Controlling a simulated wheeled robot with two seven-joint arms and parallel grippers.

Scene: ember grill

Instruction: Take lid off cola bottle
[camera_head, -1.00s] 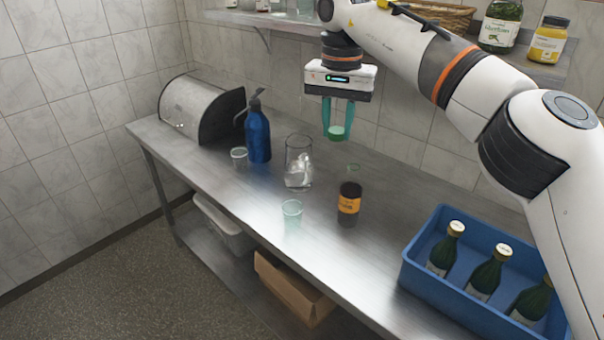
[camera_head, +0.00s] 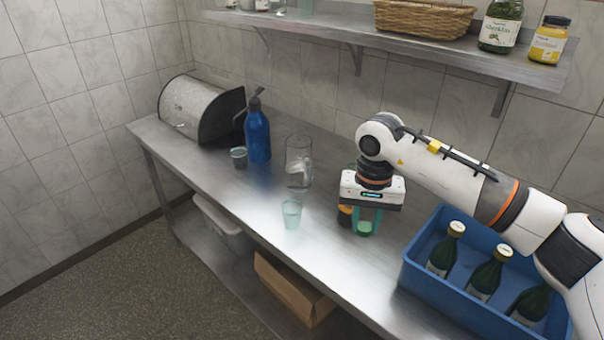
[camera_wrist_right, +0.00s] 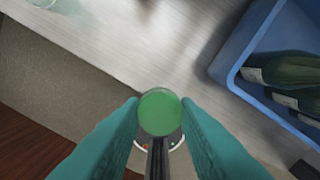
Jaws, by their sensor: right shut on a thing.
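The cola bottle (camera_head: 345,216) is a squat dark bottle with an orange label. It stands on the steel table, mostly hidden behind my right gripper in the head view. My right gripper (camera_head: 367,224) points down just in front of and to the right of the bottle. Its teal fingers are shut on a round green lid (camera_head: 365,229), apart from the bottle and low over the table; I cannot tell whether it touches the top. In the right wrist view the lid (camera_wrist_right: 160,112) sits between the fingertips. My left gripper is not in view.
A blue crate (camera_head: 414,277) with green bottles stands to the right of my right gripper. A glass jug (camera_head: 299,160), a small clear cup (camera_head: 291,213), another cup (camera_head: 238,157) and a blue spray bottle (camera_head: 257,136) stand to the left. The table's front edge is close.

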